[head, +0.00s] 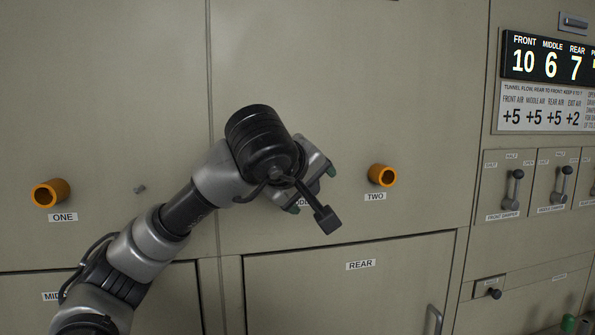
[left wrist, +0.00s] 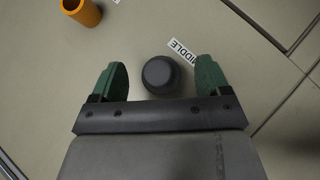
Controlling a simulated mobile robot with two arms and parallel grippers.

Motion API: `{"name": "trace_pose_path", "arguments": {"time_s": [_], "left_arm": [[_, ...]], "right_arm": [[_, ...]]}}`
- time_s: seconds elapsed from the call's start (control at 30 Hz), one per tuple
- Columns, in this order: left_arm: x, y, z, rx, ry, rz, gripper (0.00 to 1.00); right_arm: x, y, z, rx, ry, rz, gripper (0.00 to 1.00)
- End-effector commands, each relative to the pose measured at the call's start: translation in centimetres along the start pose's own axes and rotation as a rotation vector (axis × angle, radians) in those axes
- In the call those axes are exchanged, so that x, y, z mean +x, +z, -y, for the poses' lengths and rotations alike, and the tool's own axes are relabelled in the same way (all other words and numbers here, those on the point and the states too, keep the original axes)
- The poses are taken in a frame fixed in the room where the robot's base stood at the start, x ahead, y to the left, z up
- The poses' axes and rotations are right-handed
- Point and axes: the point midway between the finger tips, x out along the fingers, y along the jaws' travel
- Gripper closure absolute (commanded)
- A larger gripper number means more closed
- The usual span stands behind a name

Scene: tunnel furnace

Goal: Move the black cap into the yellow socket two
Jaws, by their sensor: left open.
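The black cap (left wrist: 160,75) shows in the left wrist view as a dark round piece near the MIDDLE label. In the head view it is hidden behind my left arm. My left gripper (head: 312,190) is open at the wall; its green fingertips stand either side of the cap in the left wrist view (left wrist: 160,80), with gaps visible. Yellow socket two (head: 382,175) is an open orange-yellow tube above the TWO label, right of my gripper. Yellow socket one (head: 50,193) is a similar tube at the far left. One such tube (left wrist: 82,11) shows at the wrist view's upper left.
The REAR door (head: 350,290) lies below. Damper levers (head: 513,188) and a number display (head: 548,60) are at the right. The wall between my gripper and socket two looks clear.

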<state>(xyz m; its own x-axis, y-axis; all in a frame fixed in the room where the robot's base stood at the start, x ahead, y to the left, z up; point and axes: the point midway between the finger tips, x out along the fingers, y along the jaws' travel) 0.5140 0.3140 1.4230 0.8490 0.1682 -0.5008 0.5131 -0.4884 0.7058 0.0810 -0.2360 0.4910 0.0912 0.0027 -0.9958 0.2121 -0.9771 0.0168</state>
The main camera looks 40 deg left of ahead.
Motion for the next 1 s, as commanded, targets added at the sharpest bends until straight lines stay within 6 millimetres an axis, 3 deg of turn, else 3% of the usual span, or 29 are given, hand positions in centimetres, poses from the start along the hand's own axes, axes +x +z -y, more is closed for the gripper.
{"name": "trace_pose_path", "arguments": {"time_s": [0.17,0.43,0.8,1.0], "left_arm": [[1.06,-0.04,0.02,-0.001,-0.001,0.000,0.23],[1.17,-0.01,0.04,-0.001,0.000,0.000,0.23],[1.13,-0.02,0.02,-0.001,0.001,0.000,0.78],[0.66,0.53,-0.05,0.000,0.003,0.001,0.78]], "right_arm": [[-0.27,-0.01,0.17,0.001,-0.002,0.000,0.64],[-0.24,0.01,0.20,0.000,-0.003,0.001,0.64],[-0.25,0.02,0.20,-0.001,-0.003,0.001,0.64],[-0.20,0.02,0.19,-0.001,-0.003,0.001,0.64]]}}
